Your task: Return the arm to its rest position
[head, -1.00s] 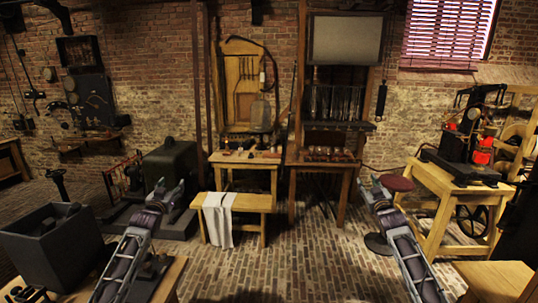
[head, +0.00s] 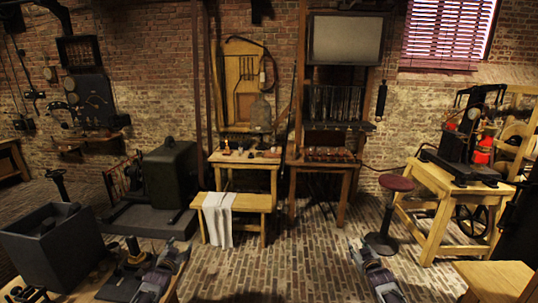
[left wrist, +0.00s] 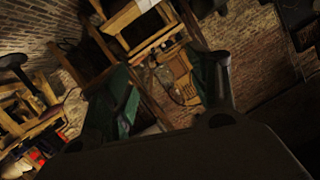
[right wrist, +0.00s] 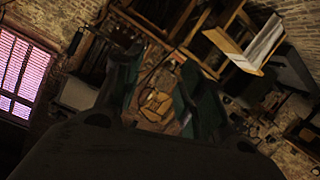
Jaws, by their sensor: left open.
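My left gripper (head: 172,252) is low in the head view, left of the white cloth on the bench. In the left wrist view its two fingers (left wrist: 172,88) stand apart with nothing held between them. My right gripper (head: 357,251) is low in the head view, in front of the round red stool. In the right wrist view its fingers (right wrist: 160,88) also stand apart, and the gap between them is empty. Both grippers are over the brick floor side of the room, clear of the back tables.
A dark grey bin (head: 50,245) stands at the lower left. A wooden bench (head: 262,203) with a white cloth (head: 218,220) is at the centre. A red stool (head: 396,183) and a wooden table (head: 440,190) are at right. Brick floor (head: 290,260) lies open between my arms.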

